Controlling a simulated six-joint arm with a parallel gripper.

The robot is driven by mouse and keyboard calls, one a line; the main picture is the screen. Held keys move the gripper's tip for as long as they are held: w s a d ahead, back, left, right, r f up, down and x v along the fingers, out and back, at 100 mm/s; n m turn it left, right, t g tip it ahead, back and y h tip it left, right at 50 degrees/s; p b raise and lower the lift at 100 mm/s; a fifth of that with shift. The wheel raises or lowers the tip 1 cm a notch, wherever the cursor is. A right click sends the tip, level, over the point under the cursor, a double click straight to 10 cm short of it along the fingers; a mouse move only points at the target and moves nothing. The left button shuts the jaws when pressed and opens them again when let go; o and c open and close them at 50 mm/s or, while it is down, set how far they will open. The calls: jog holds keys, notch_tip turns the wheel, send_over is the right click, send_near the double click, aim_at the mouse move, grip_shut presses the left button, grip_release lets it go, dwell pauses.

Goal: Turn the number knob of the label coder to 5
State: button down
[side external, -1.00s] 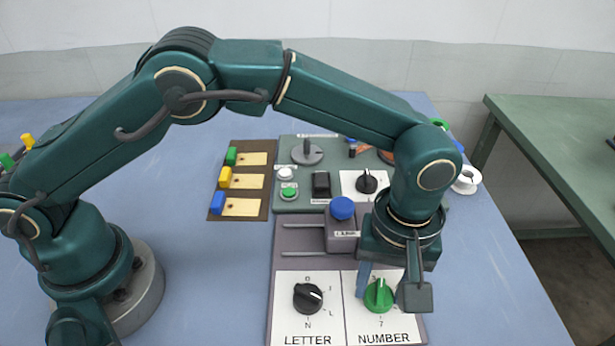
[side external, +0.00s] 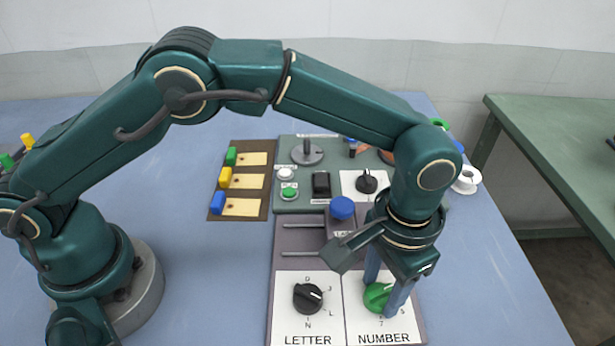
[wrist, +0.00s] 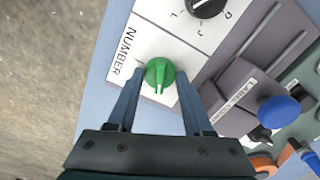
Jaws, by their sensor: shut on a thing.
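The green number knob (side external: 376,297) sits on the white NUMBER plate (side external: 352,300) of the label coder. My gripper (side external: 383,292) is shut on it, one blue finger on each side. In the wrist view the knob (wrist: 160,74) shows between the two fingers (wrist: 160,84). Its pale pointer line points to the bottom of that picture, which is toward the right side of the plate. A finger hides part of the knob and plate in the side view, so I cannot read the number at the pointer.
The black letter knob (side external: 307,297) is close on the left. A blue-topped knob (side external: 342,208) stands on a grey block behind my gripper. Further back are a black knob (side external: 366,181) and buttons. The blue table is clear to the right.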

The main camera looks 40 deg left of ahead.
aim_at(381, 291)
jog(key=m, duration=0.5)
jog(key=shift+m, duration=0.3)
jog(key=m, duration=0.4)
jog(key=shift+m, duration=0.3)
jog(key=shift+c, duration=1.5)
grip_release()
jog(key=shift+r, duration=0.1)
jog(key=shift+r, duration=2.55)
